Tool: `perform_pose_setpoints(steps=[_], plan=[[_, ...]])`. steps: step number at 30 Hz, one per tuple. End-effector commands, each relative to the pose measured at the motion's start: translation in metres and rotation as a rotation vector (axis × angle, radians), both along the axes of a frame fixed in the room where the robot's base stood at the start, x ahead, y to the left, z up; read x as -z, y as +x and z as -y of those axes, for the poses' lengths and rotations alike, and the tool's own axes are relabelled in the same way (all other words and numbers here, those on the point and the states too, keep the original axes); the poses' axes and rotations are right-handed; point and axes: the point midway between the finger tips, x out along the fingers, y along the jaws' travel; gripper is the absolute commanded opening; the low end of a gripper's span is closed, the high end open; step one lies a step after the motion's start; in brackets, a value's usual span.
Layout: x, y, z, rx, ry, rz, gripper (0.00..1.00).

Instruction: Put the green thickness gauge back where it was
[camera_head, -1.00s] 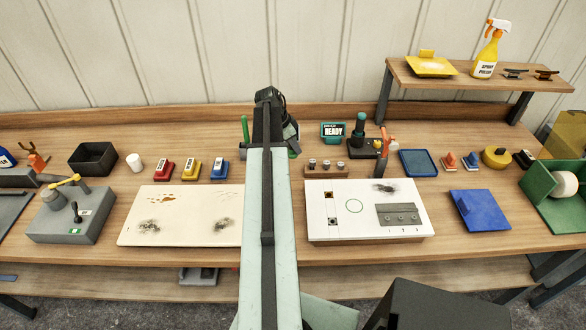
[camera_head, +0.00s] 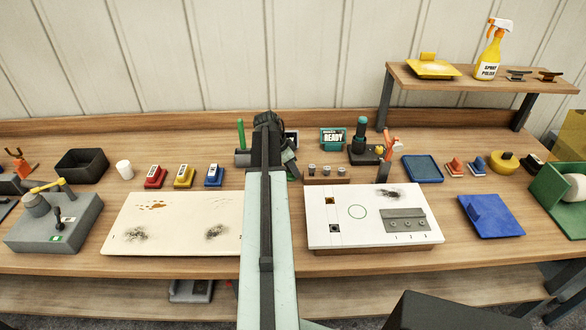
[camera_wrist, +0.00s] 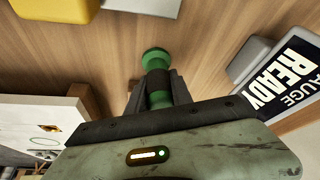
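The green thickness gauge (camera_wrist: 157,62) shows in the wrist view as a green rod with a round end and a dark band. It sits between the two dark fingers of my gripper (camera_wrist: 158,92), which appear shut on it. In the head view my gripper (camera_head: 275,135) is over the back of the bench, and my arm largely hides the gauge. A screen reading READY (camera_wrist: 288,75) is beside my gripper in the wrist view. A separate green rod (camera_head: 241,133) stands in a dark block left of my gripper.
A white panel with a green circle (camera_head: 330,228) lies to the right, a cream panel (camera_head: 170,240) to the left. Coloured blocks (camera_head: 184,177) stand left.

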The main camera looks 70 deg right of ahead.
Motion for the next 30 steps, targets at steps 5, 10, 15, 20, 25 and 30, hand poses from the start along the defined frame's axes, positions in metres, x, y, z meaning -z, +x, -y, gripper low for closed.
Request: perform_pose_setpoints(steps=[5,10,15,20,25,30], plan=[[0.000,0.000,0.000,0.000,0.000,0.000,0.36],[0.000,0.001,0.000,-0.001,0.000,0.000,0.36],[-0.011,0.002,-0.002,-0.002,0.000,0.000,0.36],[-0.037,0.008,-0.008,-0.002,0.001,-0.001,0.36],[-0.075,0.019,-0.018,-0.003,0.000,0.000,0.36],[-0.108,0.029,-0.028,-0.002,0.000,0.000,0.36]])
